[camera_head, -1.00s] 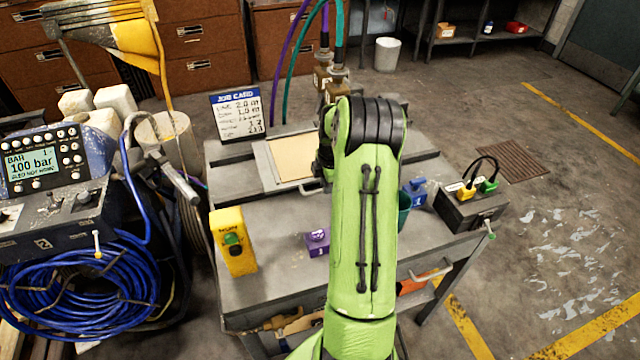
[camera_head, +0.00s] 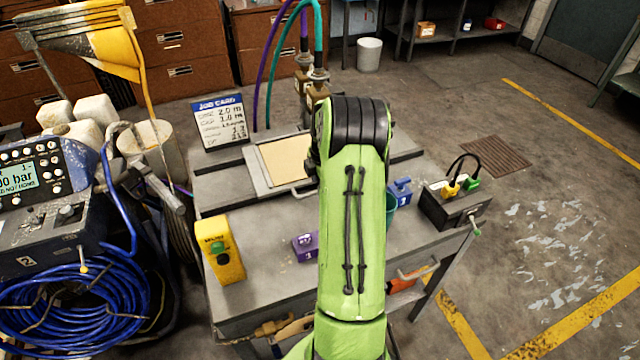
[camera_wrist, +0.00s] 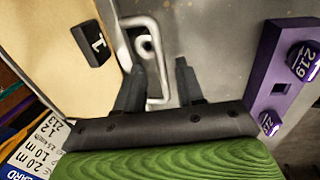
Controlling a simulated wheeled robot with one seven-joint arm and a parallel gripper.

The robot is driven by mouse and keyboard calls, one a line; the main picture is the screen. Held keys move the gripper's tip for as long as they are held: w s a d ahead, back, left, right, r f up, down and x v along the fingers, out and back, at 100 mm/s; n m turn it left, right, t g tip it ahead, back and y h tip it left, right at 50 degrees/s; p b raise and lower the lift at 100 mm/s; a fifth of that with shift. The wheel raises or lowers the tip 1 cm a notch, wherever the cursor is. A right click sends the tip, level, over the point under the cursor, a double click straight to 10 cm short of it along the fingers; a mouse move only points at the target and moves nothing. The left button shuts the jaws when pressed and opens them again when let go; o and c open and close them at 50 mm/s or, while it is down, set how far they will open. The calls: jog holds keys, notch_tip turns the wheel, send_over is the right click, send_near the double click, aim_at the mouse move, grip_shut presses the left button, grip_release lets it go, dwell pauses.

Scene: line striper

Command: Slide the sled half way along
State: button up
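A framed cream panel (camera_head: 288,158) with a metal handle at its near right corner lies on the grey bench (camera_head: 265,215); it looks like the sled. In the wrist view the cream board (camera_wrist: 60,25) carries a dark tag, and the looped handle (camera_wrist: 153,50) stands beside it. My gripper (camera_wrist: 160,68) is at this handle, with two dark fingers apart and the handle's bar showing between them. I cannot tell whether either finger touches it. In the head view my green arm hides the gripper and the panel's right surroundings.
A yellow box with a green button (camera_head: 222,248) and a purple block (camera_head: 305,246) stand on the near bench. A blue block (camera_head: 401,190) and a black box with cables (camera_head: 452,205) are right. A job card (camera_head: 219,122) and hoses stand behind.

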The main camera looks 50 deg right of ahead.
notch_tip(320, 180, up, 14)
jog(key=s+a+p, duration=0.1)
jog(key=s+p, duration=0.1)
jog(key=shift+s+a, duration=0.15)
jog(key=shift+a, duration=0.05)
